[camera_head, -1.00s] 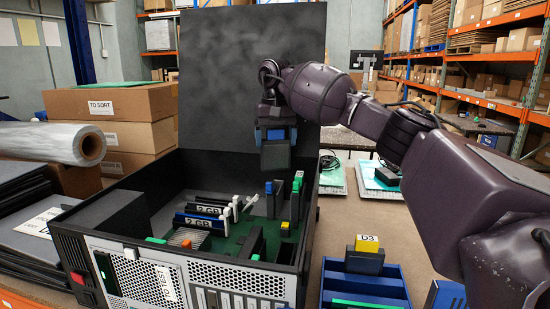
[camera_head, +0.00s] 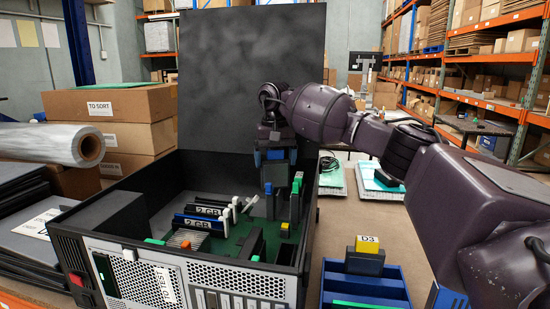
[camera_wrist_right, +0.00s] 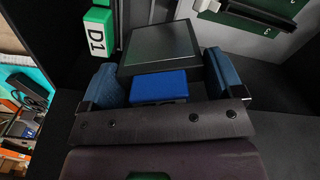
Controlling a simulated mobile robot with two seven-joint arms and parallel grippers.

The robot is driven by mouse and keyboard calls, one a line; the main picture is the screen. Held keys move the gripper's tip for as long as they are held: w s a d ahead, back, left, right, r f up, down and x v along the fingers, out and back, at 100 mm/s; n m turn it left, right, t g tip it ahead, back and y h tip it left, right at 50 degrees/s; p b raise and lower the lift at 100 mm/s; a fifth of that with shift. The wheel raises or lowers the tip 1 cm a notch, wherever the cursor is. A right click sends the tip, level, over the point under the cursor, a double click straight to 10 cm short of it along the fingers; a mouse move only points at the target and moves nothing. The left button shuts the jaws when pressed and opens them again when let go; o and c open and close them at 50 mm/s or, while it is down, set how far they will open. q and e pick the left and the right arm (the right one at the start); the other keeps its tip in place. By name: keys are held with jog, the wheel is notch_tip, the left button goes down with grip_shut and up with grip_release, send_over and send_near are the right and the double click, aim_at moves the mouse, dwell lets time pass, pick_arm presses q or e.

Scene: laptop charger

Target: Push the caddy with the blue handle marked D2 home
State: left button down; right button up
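My right gripper (camera_head: 276,158) is over the open computer case (camera_head: 128,208), pointing down. In the right wrist view, my right gripper (camera_wrist_right: 165,80) has its two blue pads at the sides of a dark box-shaped caddy (camera_wrist_right: 160,45). The caddy's blue handle (camera_wrist_right: 160,88) lies between the fingers, toward the palm; its D2 mark is not readable. In the head view the caddy is mostly hidden by the gripper and seems to be at the drive bay. A green handle marked D1 (camera_wrist_right: 96,35) is beside it. My left gripper is not in view.
A blue bin (camera_head: 368,288) at the front right holds a caddy with a yellow D3 handle (camera_head: 367,243). Memory sticks marked 2 GB (camera_head: 202,212) stand inside the case. The black lid (camera_head: 250,75) stands upright behind. Boxes (camera_head: 110,105) are stacked at the left.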

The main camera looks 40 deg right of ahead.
jog(key=shift+o, duration=0.9)
jog(key=shift+r, duration=0.1)
notch_tip(320, 180, up, 12)
jog(key=shift+r, duration=0.15)
